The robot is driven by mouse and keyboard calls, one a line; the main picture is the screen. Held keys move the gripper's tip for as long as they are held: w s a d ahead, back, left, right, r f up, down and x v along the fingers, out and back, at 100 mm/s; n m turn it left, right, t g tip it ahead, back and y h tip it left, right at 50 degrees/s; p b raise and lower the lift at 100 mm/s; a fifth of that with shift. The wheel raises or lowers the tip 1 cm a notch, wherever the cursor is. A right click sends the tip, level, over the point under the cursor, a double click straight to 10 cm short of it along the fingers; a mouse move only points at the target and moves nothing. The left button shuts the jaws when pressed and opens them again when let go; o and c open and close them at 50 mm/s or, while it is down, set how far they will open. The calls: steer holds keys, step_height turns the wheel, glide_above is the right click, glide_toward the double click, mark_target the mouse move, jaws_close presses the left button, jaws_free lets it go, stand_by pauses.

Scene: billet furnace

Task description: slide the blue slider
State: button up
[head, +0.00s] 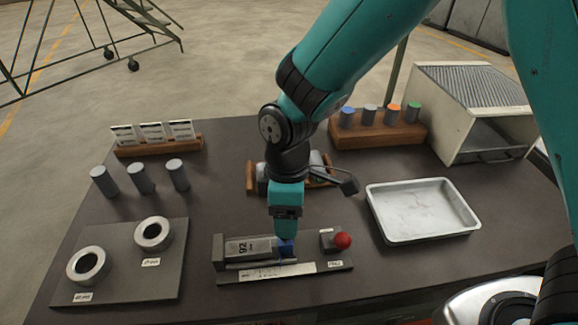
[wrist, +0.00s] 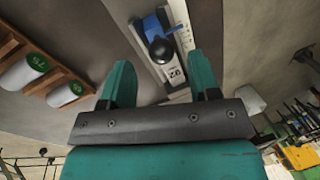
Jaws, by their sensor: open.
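The blue slider (head: 286,248) sits on a grey block-and-rail fixture (head: 240,268) at the front middle of the table. In the wrist view the blue slider (wrist: 152,28) carries a dark round knob and lies beyond my fingertips. My gripper (head: 286,232) points down right above the slider in the head view and partly hides it. In the wrist view my gripper (wrist: 162,80) shows two teal fingers apart with nothing between them. Whether the fingers touch the slider cannot be told. A label reading 92 is on the fixture's grey block.
A red ball knob (head: 343,240) stands at the fixture's right end. A metal tray (head: 422,210) lies to the right. A plate with two rings (head: 120,262) is at left. Behind my gripper is a wooden rack (head: 251,178) with cylinders. Bare table lies between plate and fixture.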

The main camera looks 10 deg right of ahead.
step_height(320, 180, up, 12)
steer(key=w, duration=0.2)
steer(key=shift+w+d+r, duration=0.15)
steer(key=shift+d+r, duration=0.1)
steer(key=shift+d, duration=0.1)
steer(key=s+d+r+m+t+y, duration=0.1)
steer(key=s+d+r+m+y, duration=0.1)
steer(key=s+d+m, duration=0.2)
steer(key=s+d+r+m+t+y, duration=0.1)
steer(key=s+d+m, duration=0.3)
steer(key=s, duration=0.5)
steer(key=shift+s+d+r+y, duration=0.15)
steer(key=shift+d+r+y, duration=0.2)
steer(key=shift+r, duration=0.45)
